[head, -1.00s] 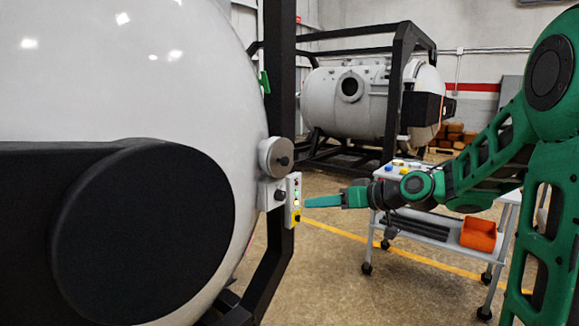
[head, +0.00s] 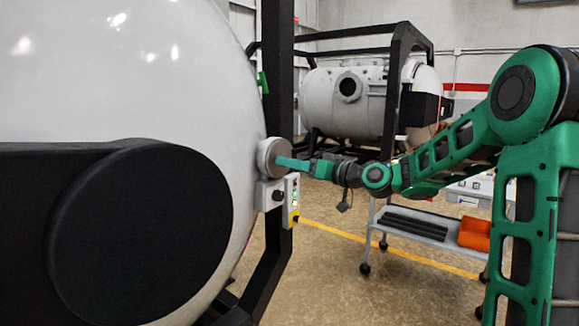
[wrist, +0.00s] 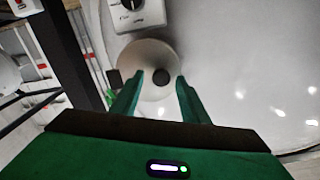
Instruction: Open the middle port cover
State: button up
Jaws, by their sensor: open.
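The port cover (head: 268,154) is a round grey disc on the edge of the large white furnace door in the head view. My gripper (head: 281,162) is at the cover's front, and its fingers hide the knob there. In the wrist view the cover (wrist: 146,55) lies straight ahead, with its dark round knob (wrist: 161,77) between the tips of my gripper (wrist: 161,83). The fingers are open, one on each side of the knob, with gaps visible. I cannot tell how deep the knob sits between them. The cover looks closed.
A control box with a dark knob (head: 277,195) and a button panel (head: 292,199) sit just below the cover. A black frame post (head: 277,80) stands behind it. A grey cart (head: 415,225) with an orange bin (head: 475,234) stands to the right. Another furnace (head: 345,100) is behind.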

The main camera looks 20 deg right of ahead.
jog(key=shift+w+a, duration=0.45)
jog(key=shift+w, duration=0.15)
grip_shut()
jog(key=shift+d, duration=0.15)
